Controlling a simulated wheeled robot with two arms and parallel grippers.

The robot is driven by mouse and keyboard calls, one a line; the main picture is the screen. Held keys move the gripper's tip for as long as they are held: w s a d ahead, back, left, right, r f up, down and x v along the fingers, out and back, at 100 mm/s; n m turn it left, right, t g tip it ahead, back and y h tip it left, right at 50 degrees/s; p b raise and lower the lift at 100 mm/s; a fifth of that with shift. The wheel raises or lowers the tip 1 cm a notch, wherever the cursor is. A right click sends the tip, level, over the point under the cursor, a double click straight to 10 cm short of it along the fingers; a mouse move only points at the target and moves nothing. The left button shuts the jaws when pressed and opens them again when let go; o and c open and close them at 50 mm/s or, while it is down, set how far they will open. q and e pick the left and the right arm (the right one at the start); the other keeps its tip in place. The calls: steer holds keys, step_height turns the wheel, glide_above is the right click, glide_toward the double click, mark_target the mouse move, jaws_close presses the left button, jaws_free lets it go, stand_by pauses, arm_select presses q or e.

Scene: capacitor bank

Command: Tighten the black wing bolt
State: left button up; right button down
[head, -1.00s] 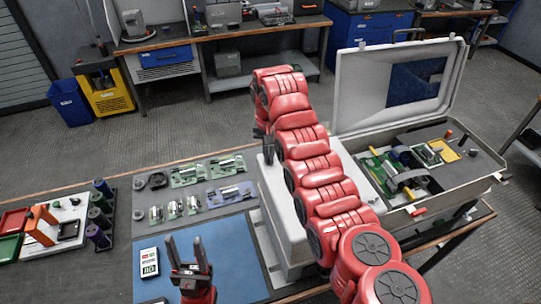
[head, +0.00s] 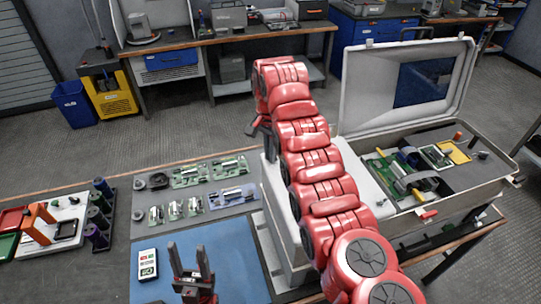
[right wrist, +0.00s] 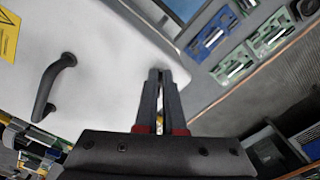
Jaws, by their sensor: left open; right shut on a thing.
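My right gripper (right wrist: 160,76) is shut at the edge of the white cabinet (right wrist: 112,85), its fingers nearly together. The black wing bolt is between the fingertips, almost wholly hidden by them, so its angle cannot be told. In the head view the right gripper (head: 258,126) shows as a dark shape at the far end of my red arm, by the back left corner of the cabinet (head: 272,195). My left gripper (head: 190,262) is open and empty, fingers up, over the front of the blue mat (head: 230,245).
A black handle (right wrist: 54,86) and a yellow warning label (right wrist: 8,34) are on the cabinet. Green and blue boards (head: 187,177) lie left of it. An open grey case (head: 450,190) stands at right. A white meter (head: 148,264) lies on the mat.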

steer(key=shift+w+r+m+b, duration=0.2)
steer(key=shift+w+m+b, duration=0.15)
steer(key=shift+m+b, duration=0.3)
steer(key=shift+a+r+m, duration=0.1)
steer(key=shift+r+m, duration=0.05)
steer(key=shift+m, duration=0.8)
steer(key=shift+w+r+m+p, duration=0.1)
steer(key=shift+r+m+p, duration=0.05)
steer(key=shift+m+p, duration=0.5)
steer(key=shift+w+f+m+p, duration=0.1)
steer(key=shift+m+p, duration=0.35)
steer(key=shift+m, duration=0.2)
steer(key=shift+w+f+m+p, duration=0.1)
steer(key=shift+m+p, duration=0.3)
steer(key=shift+m, duration=0.2)
steer(key=shift+f, duration=0.1)
steer(key=c, duration=1.2)
jaws_free()
steer(key=shift+s, duration=0.1)
steer(key=shift+o, duration=0.9)
steer(key=shift+f, duration=0.15)
